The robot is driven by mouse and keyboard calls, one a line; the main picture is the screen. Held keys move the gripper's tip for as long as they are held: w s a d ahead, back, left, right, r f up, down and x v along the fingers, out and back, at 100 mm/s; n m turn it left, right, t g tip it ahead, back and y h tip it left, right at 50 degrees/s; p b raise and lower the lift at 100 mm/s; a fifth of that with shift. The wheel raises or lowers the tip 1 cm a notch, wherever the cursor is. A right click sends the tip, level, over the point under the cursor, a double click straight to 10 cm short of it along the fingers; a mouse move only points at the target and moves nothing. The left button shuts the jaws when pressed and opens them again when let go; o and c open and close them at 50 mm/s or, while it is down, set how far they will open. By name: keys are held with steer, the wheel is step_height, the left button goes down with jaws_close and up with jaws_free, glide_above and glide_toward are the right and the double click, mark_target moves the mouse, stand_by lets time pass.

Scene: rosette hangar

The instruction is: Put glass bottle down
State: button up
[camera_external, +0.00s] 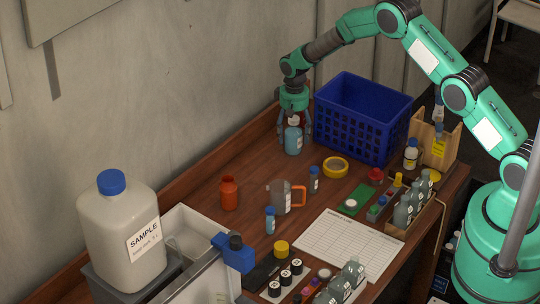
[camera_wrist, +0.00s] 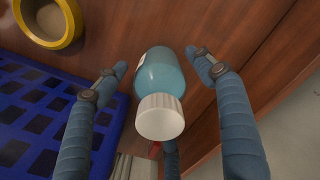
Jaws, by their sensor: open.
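The glass bottle (camera_external: 293,141) is pale blue with a white cap and appears to stand upright on the brown table (camera_external: 198,195), left of the blue crate. In the wrist view the bottle (camera_wrist: 161,72) shows cap toward the camera. My gripper (camera_external: 293,126) is right above and around the bottle, pointing down. In the wrist view my gripper (camera_wrist: 160,64) is open, with fingers spread on both sides of the bottle and visible gaps between them and the glass. The bottle's base contact is hard to see.
The blue crate (camera_external: 358,135) stands close on the right. A yellow tape roll (camera_external: 335,167) lies in front. A red bottle (camera_external: 229,193), a beaker with an orange handle (camera_external: 281,197) and small vials stand nearer the front. The table left of the bottle is clear.

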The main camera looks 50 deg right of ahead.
mark_target(294, 118)
step_height(294, 118, up, 12)
steer(key=shift+r, duration=0.1)
stand_by(0.6)
stand_by(0.4)
steer(key=shift+s+r, duration=0.1)
steer(key=shift+r, duration=0.4)
steer(key=s+a+r+n+t, duration=0.1)
steer(key=s+a+r, duration=0.2)
steer(key=s+r, duration=0.6)
steer(key=s+a+r+t, duration=0.15)
steer(key=s+r, duration=0.45)
steer(key=r, duration=0.6)
steer(key=s+a+r+n, duration=0.1)
steer(key=s+a+r, duration=0.2)
steer(key=s+r, duration=0.6)
steer(key=s+a+r+n+t, duration=0.1)
steer(key=s+a+r, duration=0.1)
steer(key=s+r, duration=0.35)
steer(key=s+a+r+t, duration=0.1)
steer(key=s+r, duration=0.1)
steer(key=s, duration=0.7)
steer(key=s+a+f+n+t, duration=0.1)
steer(key=s+a+f, duration=0.1)
steer(key=s, duration=1.6)
steer(key=shift+s+n, duration=0.25)
steer(key=shift+n, duration=0.05)
